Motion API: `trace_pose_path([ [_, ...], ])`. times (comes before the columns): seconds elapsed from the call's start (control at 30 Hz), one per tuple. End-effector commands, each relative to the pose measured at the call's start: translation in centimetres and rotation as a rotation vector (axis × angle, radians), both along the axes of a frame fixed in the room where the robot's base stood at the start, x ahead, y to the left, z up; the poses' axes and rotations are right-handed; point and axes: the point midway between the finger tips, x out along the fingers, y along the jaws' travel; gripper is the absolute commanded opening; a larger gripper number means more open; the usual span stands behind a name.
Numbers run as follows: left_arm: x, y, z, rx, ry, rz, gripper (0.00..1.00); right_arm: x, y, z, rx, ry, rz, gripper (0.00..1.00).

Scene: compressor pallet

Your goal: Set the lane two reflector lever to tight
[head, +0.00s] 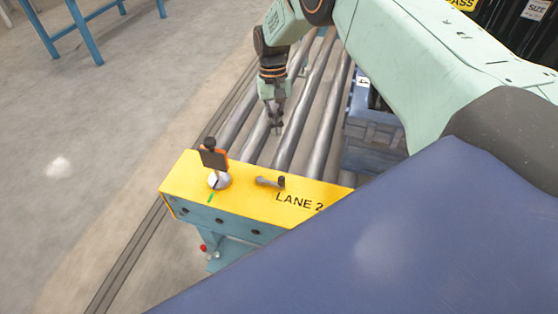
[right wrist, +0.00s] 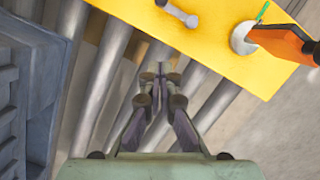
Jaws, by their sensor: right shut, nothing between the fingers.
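The yellow lane 2 panel (head: 245,191) caps the near end of a roller conveyor, with "LANE 2" printed on it. A small grey lever (head: 270,182) lies on its top, and shows in the right wrist view (right wrist: 178,13). Left of it stands an orange and black device (head: 214,158) on a round silver base (head: 219,181), with a green mark at the base. The device is at the right edge of the wrist view (right wrist: 282,42). My right gripper (head: 277,130) is shut and empty, pointing down over the rollers beyond the panel, apart from the lever. My left gripper is not in view.
Silver rollers (head: 323,105) run away behind the panel. A blue-grey crate (head: 372,135) stands on the right of the rollers. Blue steel legs (head: 82,30) stand at the upper left. The concrete floor (head: 110,120) left of the conveyor is open.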

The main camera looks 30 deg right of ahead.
Motion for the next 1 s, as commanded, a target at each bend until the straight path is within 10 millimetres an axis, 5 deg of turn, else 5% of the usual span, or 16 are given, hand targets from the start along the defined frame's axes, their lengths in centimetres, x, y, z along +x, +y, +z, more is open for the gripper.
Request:
trace_pose_path([
  [0.63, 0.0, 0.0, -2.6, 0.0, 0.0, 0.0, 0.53, -2.0, 0.9, -10.3, 0.0, 0.002, 0.003, 0.0],
  [1.0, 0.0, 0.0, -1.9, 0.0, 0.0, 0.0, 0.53, -4.8, 2.2, -9.5, 0.0, 0.0, 0.002, 0.0],
])
